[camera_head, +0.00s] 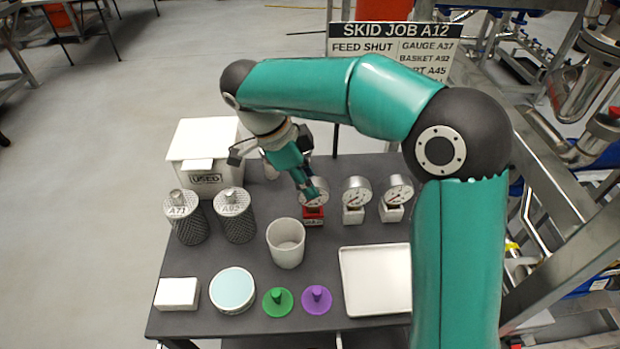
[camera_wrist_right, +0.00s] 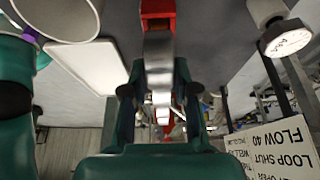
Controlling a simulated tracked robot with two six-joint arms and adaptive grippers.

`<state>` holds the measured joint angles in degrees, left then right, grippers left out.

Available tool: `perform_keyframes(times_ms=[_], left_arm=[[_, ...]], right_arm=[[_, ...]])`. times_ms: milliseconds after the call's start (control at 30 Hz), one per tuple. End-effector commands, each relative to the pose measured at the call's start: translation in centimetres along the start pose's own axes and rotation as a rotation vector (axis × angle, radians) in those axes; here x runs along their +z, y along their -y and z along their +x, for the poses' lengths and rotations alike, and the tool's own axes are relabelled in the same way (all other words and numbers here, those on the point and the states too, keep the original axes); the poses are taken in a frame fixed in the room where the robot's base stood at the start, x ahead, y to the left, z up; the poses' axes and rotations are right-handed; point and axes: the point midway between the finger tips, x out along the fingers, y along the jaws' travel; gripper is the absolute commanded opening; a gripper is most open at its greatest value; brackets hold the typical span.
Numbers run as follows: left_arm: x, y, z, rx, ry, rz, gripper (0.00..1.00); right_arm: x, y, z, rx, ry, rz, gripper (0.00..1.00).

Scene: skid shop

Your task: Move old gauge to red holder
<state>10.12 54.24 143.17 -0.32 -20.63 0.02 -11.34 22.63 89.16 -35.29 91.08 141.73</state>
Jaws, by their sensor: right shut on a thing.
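The old gauge (camera_head: 322,186), a round silver dial, stands upright at the red holder (camera_head: 313,215) on the dark table. My right gripper (camera_head: 309,190) is shut on the gauge from behind, and a green finger covers part of its dial. In the right wrist view, the gauge shows edge-on as a silver band (camera_wrist_right: 158,58) between the two fingers (camera_wrist_right: 155,95), with the red holder (camera_wrist_right: 158,10) directly beyond it. I cannot tell whether the gauge is fully seated in the holder. My left gripper is not in view.
Two gauges in white holders (camera_head: 353,215) (camera_head: 391,212) stand close on the right. A white cup (camera_head: 286,243), two mesh baskets (camera_head: 188,226) (camera_head: 234,220), a USED bin (camera_head: 203,140) and a white tray (camera_head: 376,280) surround the spot. Green and purple knobbed discs (camera_head: 278,301) (camera_head: 316,300) lie in front.

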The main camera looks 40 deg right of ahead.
Motion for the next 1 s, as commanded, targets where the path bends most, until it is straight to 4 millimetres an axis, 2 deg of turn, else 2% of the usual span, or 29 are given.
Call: perform_keyframes(times_ms=[433, 467, 600, 633, 833, 933, 1000], left_arm=[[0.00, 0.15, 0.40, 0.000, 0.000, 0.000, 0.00], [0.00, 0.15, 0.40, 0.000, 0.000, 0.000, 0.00], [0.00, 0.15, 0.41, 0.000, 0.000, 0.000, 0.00], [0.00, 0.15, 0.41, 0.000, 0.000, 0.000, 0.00], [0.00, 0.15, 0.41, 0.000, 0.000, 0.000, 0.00], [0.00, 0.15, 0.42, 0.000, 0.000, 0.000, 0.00], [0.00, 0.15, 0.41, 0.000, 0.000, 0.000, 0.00]], right_arm=[[0.17, 0.00, 0.43, 0.000, 0.000, 0.000, 0.09], [0.17, 0.00, 0.43, 0.000, 0.000, 0.001, 0.32], [0.17, 0.01, 0.43, 0.000, 0.000, 0.000, 0.55], [0.17, 0.00, 0.43, 0.000, 0.000, 0.000, 0.58], [0.18, 0.00, 0.44, 0.000, 0.000, 0.000, 0.58], [0.19, 0.00, 0.46, 0.000, 0.000, 0.000, 0.73], [0.19, 0.00, 0.46, 0.000, 0.000, 0.000, 0.75]])
